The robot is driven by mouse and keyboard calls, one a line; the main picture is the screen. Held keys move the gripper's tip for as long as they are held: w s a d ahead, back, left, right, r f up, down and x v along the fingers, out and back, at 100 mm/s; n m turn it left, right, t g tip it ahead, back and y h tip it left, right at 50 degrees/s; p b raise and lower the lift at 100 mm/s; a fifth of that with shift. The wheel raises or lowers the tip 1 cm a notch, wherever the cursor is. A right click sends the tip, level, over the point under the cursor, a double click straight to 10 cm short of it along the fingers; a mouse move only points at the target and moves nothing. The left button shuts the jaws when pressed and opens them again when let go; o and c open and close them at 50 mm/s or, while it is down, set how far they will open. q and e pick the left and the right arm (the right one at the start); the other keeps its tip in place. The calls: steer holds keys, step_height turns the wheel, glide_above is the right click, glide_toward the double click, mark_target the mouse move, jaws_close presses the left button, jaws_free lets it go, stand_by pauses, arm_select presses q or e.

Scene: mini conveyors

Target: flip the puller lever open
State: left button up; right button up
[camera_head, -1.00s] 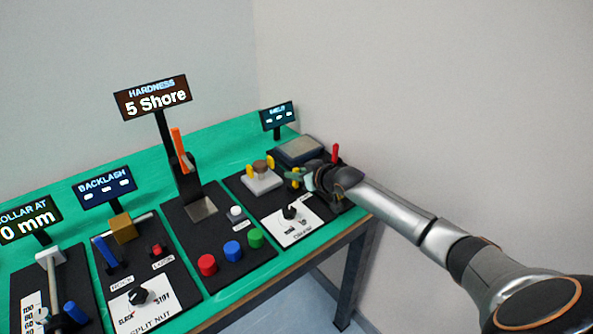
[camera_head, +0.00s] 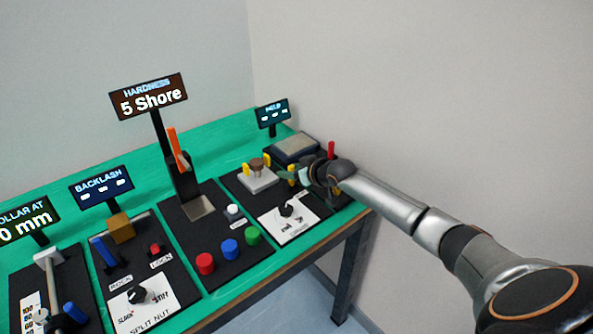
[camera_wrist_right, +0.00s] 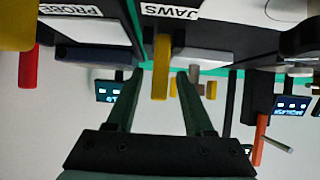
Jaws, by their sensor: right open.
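My right gripper (camera_head: 296,175) is over the far right panel in the head view, and its arm reaches in from the right. In the right wrist view its two dark fingers (camera_wrist_right: 160,84) are apart, with a yellow lever (camera_wrist_right: 161,62) between them. That lever is beside the JAWS label; I cannot tell whether the fingers touch it. A red lever (camera_head: 331,149) stands upright just beyond the gripper, and a red lever also shows in the wrist view (camera_wrist_right: 28,66) near the PROBE label. No readable label names the puller lever. My left gripper is out of view.
A grey block with yellow ends (camera_head: 259,177) and a grey plate (camera_head: 296,148) are close to the gripper. A small sign (camera_head: 272,114) stands behind. A knob (camera_head: 286,209) is in front. The orange lever (camera_head: 176,147) stands farther left. A wall is behind the table.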

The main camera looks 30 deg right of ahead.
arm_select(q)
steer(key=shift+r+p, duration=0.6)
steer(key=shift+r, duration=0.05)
arm_select(e)
steer(key=a+v, duration=0.1)
steer(key=v, duration=1.1)
steer(key=shift+s+d, duration=0.2)
steer(key=shift+d, duration=0.3)
